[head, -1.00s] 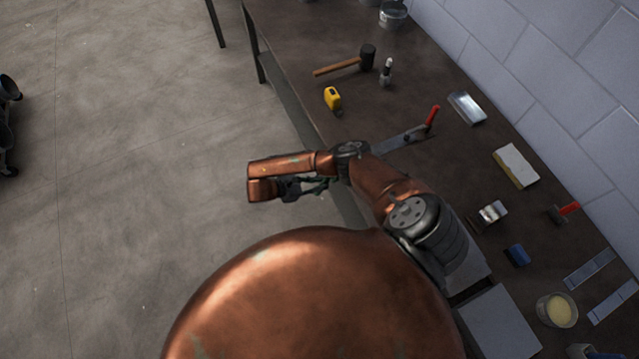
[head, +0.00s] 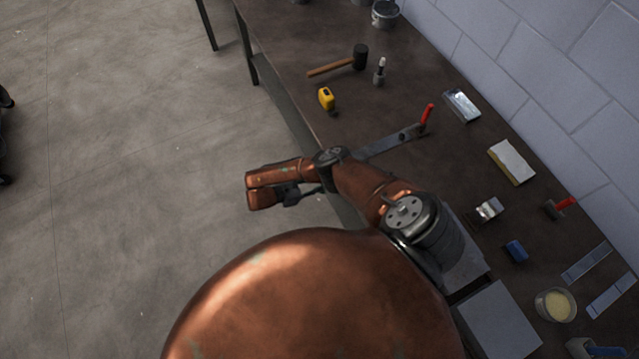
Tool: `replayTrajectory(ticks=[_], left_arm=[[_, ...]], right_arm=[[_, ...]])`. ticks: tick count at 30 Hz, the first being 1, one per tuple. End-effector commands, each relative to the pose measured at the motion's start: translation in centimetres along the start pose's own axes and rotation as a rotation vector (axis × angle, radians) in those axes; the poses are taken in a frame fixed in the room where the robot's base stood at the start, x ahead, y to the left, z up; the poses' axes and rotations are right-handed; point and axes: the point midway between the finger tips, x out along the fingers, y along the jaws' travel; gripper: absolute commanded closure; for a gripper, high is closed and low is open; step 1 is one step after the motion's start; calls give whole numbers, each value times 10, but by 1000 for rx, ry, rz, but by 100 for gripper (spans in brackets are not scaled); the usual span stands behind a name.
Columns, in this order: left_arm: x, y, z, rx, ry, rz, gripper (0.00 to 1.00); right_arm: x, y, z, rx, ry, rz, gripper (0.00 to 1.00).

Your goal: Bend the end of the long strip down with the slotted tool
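A long grey metal strip (head: 386,144) lies on the workbench, its near part hidden behind my arm. A red-handled tool (head: 427,113) stands at its far end, with a dark fitting on the strip. Another red-handled tool with a dark head (head: 558,208) lies farther right; I cannot make out a slot in either. My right arm is folded, its forearm pointing left over the floor. The dark part that appears to be my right gripper (head: 292,194) is beside the forearm, away from the strip; its fingers are unclear. My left gripper is not in view.
A block wall (head: 560,60) runs behind. The floor (head: 130,180) at left looks mostly clear.

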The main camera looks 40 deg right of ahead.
Motion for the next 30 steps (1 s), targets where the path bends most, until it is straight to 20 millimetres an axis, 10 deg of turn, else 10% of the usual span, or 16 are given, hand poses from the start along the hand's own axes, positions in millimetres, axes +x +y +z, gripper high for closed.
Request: replayTrajectory(ticks=[30], left_arm=[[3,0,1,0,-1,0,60]], right_arm=[[18,2,10,9,-111,-4,100]])
